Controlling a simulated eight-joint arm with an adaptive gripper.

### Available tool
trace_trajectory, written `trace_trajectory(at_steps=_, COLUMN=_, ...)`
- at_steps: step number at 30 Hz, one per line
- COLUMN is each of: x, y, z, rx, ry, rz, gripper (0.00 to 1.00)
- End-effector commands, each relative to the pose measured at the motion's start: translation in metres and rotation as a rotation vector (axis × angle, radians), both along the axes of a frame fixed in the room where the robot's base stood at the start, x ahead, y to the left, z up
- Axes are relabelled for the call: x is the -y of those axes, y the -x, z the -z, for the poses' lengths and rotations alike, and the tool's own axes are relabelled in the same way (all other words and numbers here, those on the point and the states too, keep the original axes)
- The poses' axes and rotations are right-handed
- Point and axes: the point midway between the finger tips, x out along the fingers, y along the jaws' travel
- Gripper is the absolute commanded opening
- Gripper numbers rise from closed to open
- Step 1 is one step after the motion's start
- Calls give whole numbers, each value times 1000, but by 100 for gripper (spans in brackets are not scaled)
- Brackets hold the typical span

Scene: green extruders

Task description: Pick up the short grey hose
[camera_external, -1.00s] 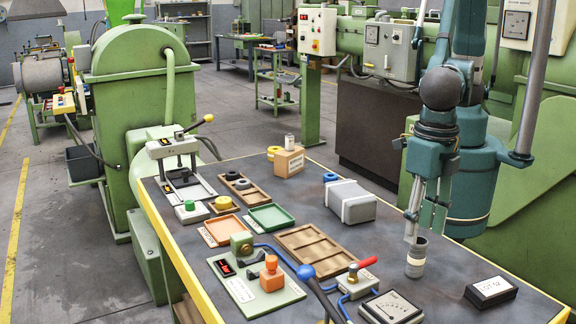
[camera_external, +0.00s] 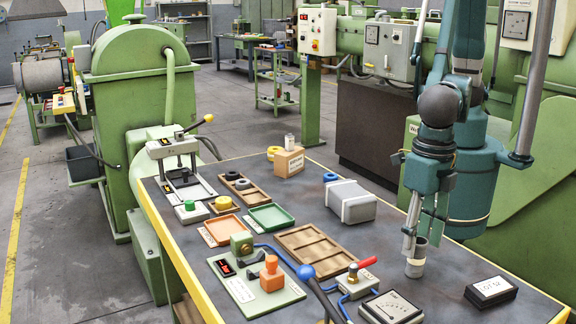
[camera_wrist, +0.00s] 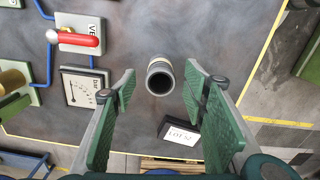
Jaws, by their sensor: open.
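The short grey hose (camera_external: 415,264) stands upright on the dark bench top, near its right side. It is a short tube with a pale band and an open dark end. In the wrist view the hose (camera_wrist: 160,77) shows in the gap between the fingertips, touching neither pad there. My gripper (camera_external: 421,240) points down over the hose. Its two green-padded fingers are apart, with nothing held, also in the wrist view (camera_wrist: 161,74). In the outside view the fingertips overlap the hose's upper part; I cannot tell how far they reach down beside it.
A gauge (camera_external: 391,307) and a red-handled valve (camera_external: 357,280) stand to the left of the hose. A black box with a white label (camera_external: 490,291) lies to the right. A grey block (camera_external: 351,202) and a wooden tray (camera_external: 309,228) lie further left. Bare bench surrounds the hose.

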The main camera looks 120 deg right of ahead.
Motion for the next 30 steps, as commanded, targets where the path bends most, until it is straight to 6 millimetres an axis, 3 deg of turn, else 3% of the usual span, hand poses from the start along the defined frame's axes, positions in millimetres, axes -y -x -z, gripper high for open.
trace_trajectory(at_steps=12, x=1, y=0, z=39, rx=0, ry=0, rz=0, gripper=43)
trace_trajectory(at_steps=30, x=1, y=0, z=43, rx=0, ry=0, rz=0, gripper=43)
